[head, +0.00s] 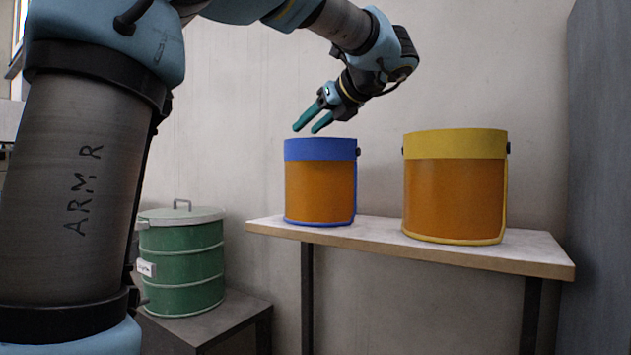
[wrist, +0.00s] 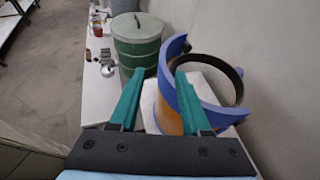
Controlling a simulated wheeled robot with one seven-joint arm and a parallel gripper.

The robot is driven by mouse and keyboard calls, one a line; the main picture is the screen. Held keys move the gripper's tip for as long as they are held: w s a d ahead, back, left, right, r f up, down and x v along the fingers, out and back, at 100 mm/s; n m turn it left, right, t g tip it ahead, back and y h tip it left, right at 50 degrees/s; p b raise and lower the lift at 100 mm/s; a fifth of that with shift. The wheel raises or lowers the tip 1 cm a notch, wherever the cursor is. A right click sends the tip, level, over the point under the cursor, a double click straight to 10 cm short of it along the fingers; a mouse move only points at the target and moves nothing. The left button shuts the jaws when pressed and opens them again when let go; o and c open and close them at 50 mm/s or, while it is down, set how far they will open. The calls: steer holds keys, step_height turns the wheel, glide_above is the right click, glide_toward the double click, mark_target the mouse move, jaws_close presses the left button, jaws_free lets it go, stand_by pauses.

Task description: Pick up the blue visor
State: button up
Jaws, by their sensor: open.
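The blue visor (head: 320,183), an orange shield with a blue top band and blue trim, stands upright on the left part of a shelf. It also shows in the wrist view (wrist: 226,116), right of centre, with a dark strap loop. My gripper (head: 307,128) is open and empty, just above the visor's top edge, pointing down and left. In the wrist view, my gripper (wrist: 160,73) has its right finger overlapping the visor and its left finger to the left of it. I cannot tell whether the right finger touches the band.
A larger yellow-trimmed visor (head: 455,187) stands to the right on the same shelf (head: 375,232). A green lidded drum (head: 182,263) stands on a lower grey table (head: 240,313) at left. A wall is close behind, and a dark panel (head: 598,180) stands at right.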

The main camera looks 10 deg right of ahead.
mark_target(293, 141)
steer(key=x, duration=0.2)
steer(key=p+x, duration=0.1)
steer(key=x, duration=0.2)
steer(key=p+x, duration=0.1)
steer(key=x, duration=0.2)
steer(key=shift+w+d, duration=0.25)
steer(key=shift+w, duration=0.05)
steer(key=shift+c, duration=0.4)
jaws_close()
stand_by(0.7)
